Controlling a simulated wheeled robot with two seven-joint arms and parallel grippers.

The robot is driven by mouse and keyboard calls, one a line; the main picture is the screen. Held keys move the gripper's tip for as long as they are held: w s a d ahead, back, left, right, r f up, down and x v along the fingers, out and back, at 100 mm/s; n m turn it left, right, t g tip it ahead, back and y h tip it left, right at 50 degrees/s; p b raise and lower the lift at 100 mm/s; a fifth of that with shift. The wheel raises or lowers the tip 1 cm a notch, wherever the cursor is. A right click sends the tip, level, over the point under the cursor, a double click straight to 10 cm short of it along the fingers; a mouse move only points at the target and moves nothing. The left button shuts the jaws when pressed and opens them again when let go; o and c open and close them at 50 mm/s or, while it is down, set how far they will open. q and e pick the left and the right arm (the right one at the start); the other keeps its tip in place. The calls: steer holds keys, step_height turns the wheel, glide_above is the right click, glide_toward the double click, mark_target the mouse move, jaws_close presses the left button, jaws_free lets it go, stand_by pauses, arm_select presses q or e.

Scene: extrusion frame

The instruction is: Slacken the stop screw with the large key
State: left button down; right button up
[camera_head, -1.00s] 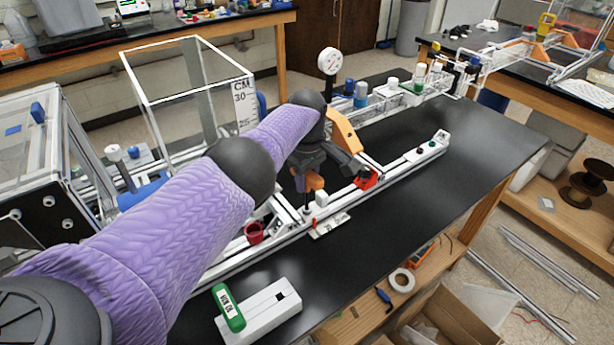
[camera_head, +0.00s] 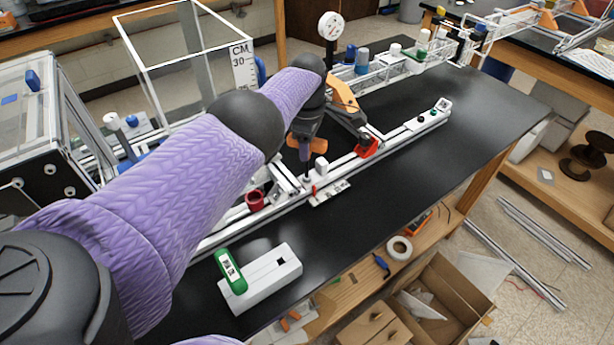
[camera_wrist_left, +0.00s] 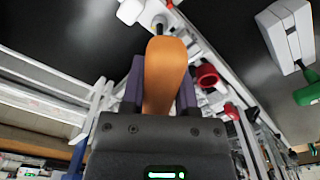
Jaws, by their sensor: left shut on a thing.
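My left gripper (camera_head: 305,148) is shut on the orange handle of a key (camera_head: 320,147). In the left wrist view the orange handle (camera_wrist_left: 166,75) sits between my two purple fingers (camera_wrist_left: 164,92). The key's dark shaft points down to a small white stop (camera_head: 308,181) on the white rail. The tip meets the stop's top; whether it is seated in the screw cannot be told, and the screw head is hidden. A green-handled key (camera_head: 230,270) lies on a white block (camera_head: 262,282) at the front. My right gripper is out of view.
The rail (camera_head: 400,138) runs diagonally across the black bench (camera_head: 450,165). A red clip (camera_head: 368,146) sits on it to the right, and a red cup (camera_head: 254,200) to the left. A round dial (camera_head: 332,26) stands behind. The bench is clear to the right.

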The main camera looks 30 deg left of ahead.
arm_select(q)
steer(key=shift+n, duration=1)
steer(key=shift+n, duration=1.5)
steer(key=n, duration=0.3)
